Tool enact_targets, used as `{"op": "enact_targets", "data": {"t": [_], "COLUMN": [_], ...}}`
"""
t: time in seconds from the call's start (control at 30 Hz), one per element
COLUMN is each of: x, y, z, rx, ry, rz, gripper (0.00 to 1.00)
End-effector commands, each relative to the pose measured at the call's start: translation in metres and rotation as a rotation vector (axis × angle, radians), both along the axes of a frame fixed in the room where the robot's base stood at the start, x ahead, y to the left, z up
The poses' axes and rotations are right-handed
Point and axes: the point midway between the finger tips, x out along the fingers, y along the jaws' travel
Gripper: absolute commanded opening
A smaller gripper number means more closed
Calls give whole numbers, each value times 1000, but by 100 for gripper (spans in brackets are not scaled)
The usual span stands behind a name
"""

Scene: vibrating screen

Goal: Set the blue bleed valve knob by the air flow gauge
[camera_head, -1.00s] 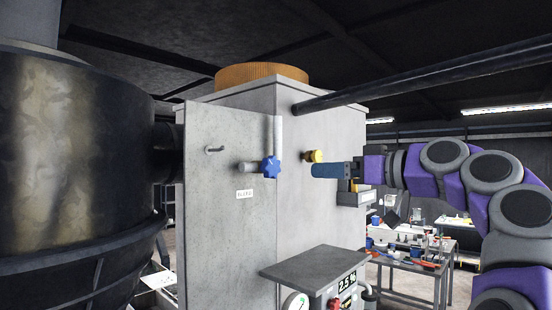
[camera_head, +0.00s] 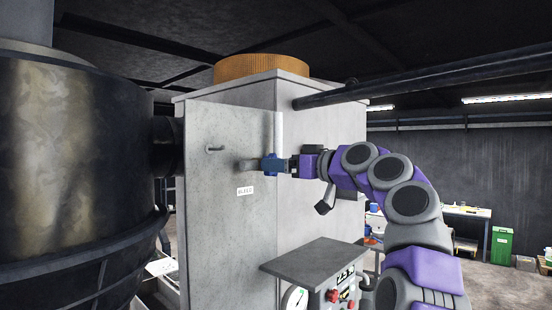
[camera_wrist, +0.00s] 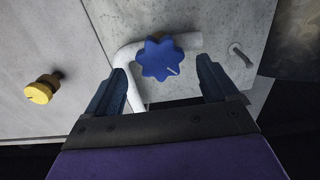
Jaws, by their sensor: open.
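The blue star-shaped bleed valve knob (camera_wrist: 160,59) shows in the wrist view on a pale pipe, with a light mark on its face. My gripper (camera_wrist: 160,88) is open, one finger on each side of the knob, with a gap visible on both sides. In the head view my gripper (camera_head: 284,165) is at the knob (camera_head: 269,164) and partly covers it. A BLEED label (camera_head: 245,191) is on the panel below. The round gauge (camera_head: 294,300) is low in the head view, cut off by the bottom edge; its reading is not legible.
A yellow knob (camera_wrist: 42,89) sticks out at the left in the wrist view. A small hook-like handle (camera_head: 215,148) is on the panel. A grey shelf (camera_head: 315,258) stands below my arm, above a box with red knobs. A dark pipe (camera_head: 400,83) crosses overhead.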

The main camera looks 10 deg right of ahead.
Motion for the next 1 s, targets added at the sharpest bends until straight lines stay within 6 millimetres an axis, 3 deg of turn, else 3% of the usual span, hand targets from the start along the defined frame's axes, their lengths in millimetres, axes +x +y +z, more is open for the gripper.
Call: {"op": "enact_targets", "data": {"t": [0.2,0.6,1.0], "x": [19,23,24], "y": [14,18,17], "z": [3,1,1], "rx": [0,0,0], "ry": [-1,-2,-2], "rz": [-1,-1,-1], "gripper": [87,86,48]}}
